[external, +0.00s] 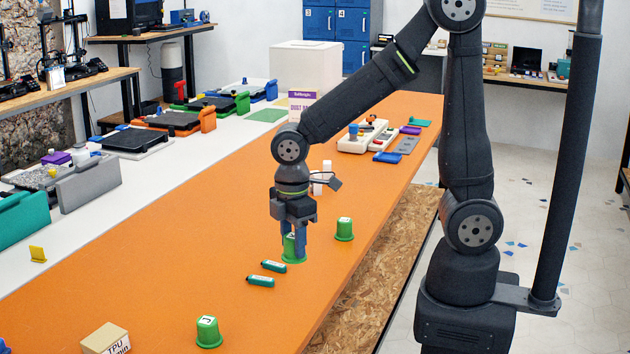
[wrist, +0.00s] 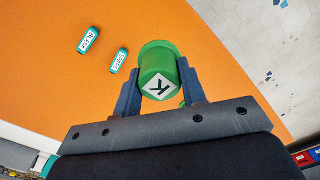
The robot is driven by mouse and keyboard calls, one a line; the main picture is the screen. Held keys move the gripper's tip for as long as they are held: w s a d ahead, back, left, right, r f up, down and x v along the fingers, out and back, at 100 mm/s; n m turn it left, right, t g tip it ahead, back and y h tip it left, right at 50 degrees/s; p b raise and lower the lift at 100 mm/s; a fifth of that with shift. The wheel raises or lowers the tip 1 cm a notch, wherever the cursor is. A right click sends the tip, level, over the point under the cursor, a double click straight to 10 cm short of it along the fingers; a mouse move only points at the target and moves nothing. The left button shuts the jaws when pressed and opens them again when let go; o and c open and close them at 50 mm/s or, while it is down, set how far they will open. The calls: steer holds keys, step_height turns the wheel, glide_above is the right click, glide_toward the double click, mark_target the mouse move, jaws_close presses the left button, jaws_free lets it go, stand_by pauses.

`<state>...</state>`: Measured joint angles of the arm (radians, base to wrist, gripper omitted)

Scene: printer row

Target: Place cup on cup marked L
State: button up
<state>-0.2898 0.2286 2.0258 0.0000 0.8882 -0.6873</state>
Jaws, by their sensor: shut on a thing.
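My gripper (external: 294,236) is shut on an upturned green cup (external: 292,252). In the wrist view, this cup (wrist: 160,72) has a white patch with a black K on its top, and my gripper's fingers (wrist: 160,88) are on either side of it. It is at or close to the orange table; I cannot tell whether it touches. Another green cup (external: 208,330) stands upside down at the front, with a dark mark like an L or J on its top. A third green cup (external: 344,229) stands to the right of my gripper; its letter is too small to read.
Two small dark green labelled pieces (external: 267,272) lie left of the held cup. A cardboard box (external: 106,340) stands at the front left. White bottles (external: 322,178) stand behind my gripper. The orange table (external: 170,270) is clear toward the left.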

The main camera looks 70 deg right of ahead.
steer(key=w+d+r+m, duration=0.2)
steer(key=d+m, duration=0.3)
steer(key=d, duration=0.7)
steer(key=s+d+r+m, duration=0.1)
steer(key=s+d+m, duration=0.3)
steer(key=d, duration=0.5)
steer(key=s+d+r+m, duration=0.1)
steer(key=s+d+m, duration=0.35)
steer(key=d, duration=0.35)
steer(key=s+d+r+m, duration=0.1)
steer(key=s+d+m, duration=0.35)
steer(key=d, duration=0.45)
glide_above(345, 220)
step_height(345, 220, down, 6)
steer(key=shift+d+f, duration=0.15)
steer(key=shift+f, duration=0.05)
steer(key=shift+w+f, duration=0.1)
steer(key=shift+f, duration=2)
steer(key=shift+f, duration=0.1)
steer(key=o, duration=0.9)
steer(key=shift+o, duration=0.2)
